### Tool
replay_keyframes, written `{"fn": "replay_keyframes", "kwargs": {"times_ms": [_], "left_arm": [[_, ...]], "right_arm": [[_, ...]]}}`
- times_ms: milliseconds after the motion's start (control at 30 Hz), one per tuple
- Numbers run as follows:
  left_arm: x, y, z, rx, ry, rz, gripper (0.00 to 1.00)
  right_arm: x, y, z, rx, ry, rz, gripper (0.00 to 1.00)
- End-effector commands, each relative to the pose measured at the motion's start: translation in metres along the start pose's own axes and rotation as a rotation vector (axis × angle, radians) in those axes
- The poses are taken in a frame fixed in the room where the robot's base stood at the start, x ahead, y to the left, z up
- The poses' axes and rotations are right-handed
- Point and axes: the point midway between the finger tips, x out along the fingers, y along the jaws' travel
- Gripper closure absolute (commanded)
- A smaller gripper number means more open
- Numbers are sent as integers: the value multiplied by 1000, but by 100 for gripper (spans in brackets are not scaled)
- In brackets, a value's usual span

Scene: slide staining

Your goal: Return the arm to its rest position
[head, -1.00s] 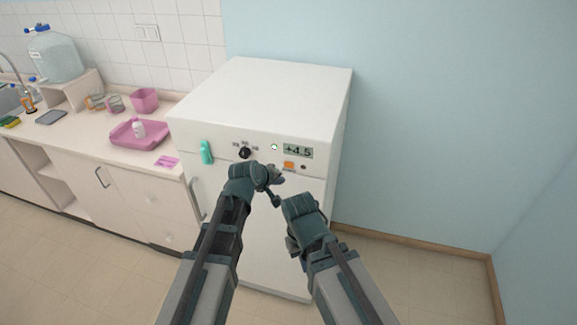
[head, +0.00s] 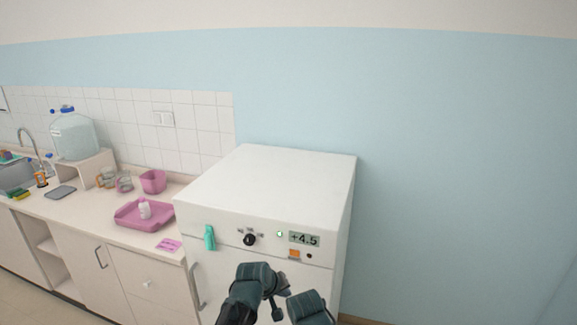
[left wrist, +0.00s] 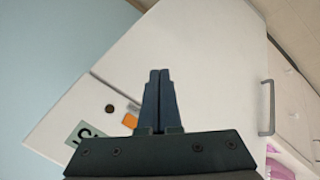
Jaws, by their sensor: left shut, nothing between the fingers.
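My left arm comes in at the bottom of the head view, in front of the white refrigerator (head: 270,180). My left gripper (head: 277,313) is small and dark at the bottom edge there. In the left wrist view, my left gripper (left wrist: 160,72) shows its two dark fingers shut together with nothing between them. The refrigerator's front (left wrist: 205,65) lies beyond the fingertips. Only a dark link of my right arm shows, at the bottom of the head view; the right gripper does not show.
The refrigerator has a black knob (head: 250,239) and a display (head: 304,239) reading +4.5. To its left, a counter (head: 105,222) carries a pink tray (head: 126,218), a pink container (head: 153,182) and a water jug (head: 75,136). The wall at right is bare.

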Motion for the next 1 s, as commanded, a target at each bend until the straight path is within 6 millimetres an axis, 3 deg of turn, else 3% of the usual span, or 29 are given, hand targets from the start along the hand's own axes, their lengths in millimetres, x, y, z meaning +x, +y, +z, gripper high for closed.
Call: {"fn": "replay_keyframes", "kwargs": {"times_ms": [33,200,300,400,567,1000], "left_arm": [[5,-19,36,94,-62,-58,100],[-4,-75,119,401,-290,-259,100],[-17,-102,152,535,-408,-350,100],[-29,-121,172,622,-495,-412,100],[-39,-132,182,675,-555,-452,100],[-39,-132,182,675,-556,-452,100]], "right_arm": [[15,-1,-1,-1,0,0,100],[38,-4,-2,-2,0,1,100],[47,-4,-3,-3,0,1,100],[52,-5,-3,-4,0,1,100],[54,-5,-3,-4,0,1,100],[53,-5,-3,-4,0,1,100]]}}
